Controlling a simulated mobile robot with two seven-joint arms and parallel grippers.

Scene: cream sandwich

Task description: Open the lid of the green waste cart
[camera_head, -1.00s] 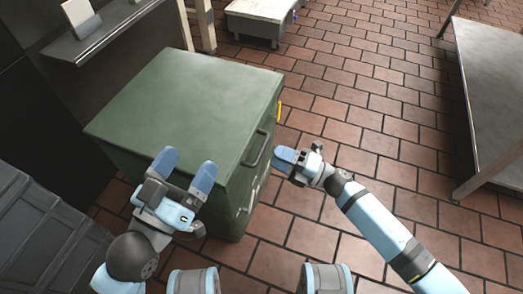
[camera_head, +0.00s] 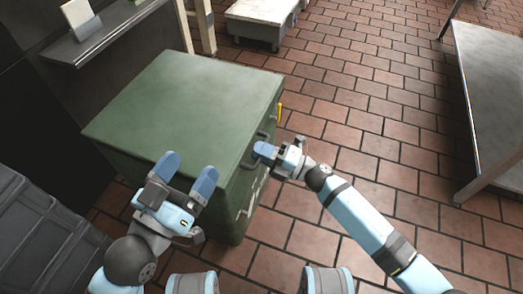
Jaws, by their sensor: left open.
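The green waste cart (camera_head: 190,98) stands left of centre with its flat lid shut. A dark bar handle (camera_head: 250,155) is on its right side, just under the lid edge. My left gripper (camera_head: 186,172) is open and empty, in front of the cart's near edge, its two blue fingers spread and pointing up toward the lid.
A grey metal table (camera_head: 492,95) stands at the right. A dark ribbed bin (camera_head: 45,235) is at the lower left. A wall shelf (camera_head: 105,35) holds a pale card. A low white platform (camera_head: 263,18) is at the back. The tiled floor right of the cart is clear.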

